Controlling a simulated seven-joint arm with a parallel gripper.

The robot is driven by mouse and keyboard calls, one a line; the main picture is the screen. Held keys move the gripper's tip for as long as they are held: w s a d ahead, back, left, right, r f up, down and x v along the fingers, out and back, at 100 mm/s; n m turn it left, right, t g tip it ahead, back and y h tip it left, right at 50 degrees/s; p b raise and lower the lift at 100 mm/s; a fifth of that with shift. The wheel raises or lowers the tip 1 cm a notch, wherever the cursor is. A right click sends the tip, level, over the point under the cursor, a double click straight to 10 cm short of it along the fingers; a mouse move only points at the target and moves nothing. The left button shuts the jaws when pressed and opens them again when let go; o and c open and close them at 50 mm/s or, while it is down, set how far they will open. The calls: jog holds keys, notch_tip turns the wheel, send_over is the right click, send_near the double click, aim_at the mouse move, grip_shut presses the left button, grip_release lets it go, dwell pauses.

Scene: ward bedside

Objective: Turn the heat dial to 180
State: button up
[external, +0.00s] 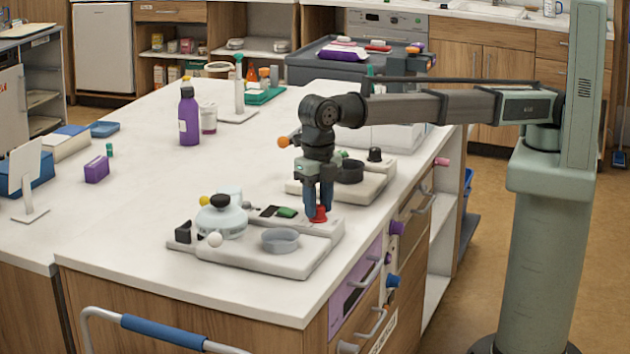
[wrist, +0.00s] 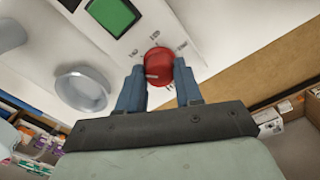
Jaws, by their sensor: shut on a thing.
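The heat dial is a red round knob (wrist: 158,67) with a pale pointer mark on its left side in the wrist view. Small printed labels ring it, too small to read. In the external view the red dial (external: 319,214) sits at the right end of a pale appliance (external: 290,265) near the counter's edge. My gripper (wrist: 160,80) points down at the dial, with one blue finger on each side, shut on it. In the external view my gripper (external: 319,205) partly hides the dial.
A green display (wrist: 113,14) and a grey round dish (wrist: 82,88) are beside the dial. A white kettle-like vessel (external: 228,218) stands on the same appliance. A second similar appliance (external: 372,185) stands just behind. The counter's left middle is mostly clear.

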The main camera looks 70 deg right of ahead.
jog(key=m, duration=1.3)
jog(key=shift+m, duration=0.3)
jog(key=m, duration=1.3)
jog(key=shift+m, duration=0.3)
jog(key=o, duration=1)
jog(key=shift+o, duration=0.2)
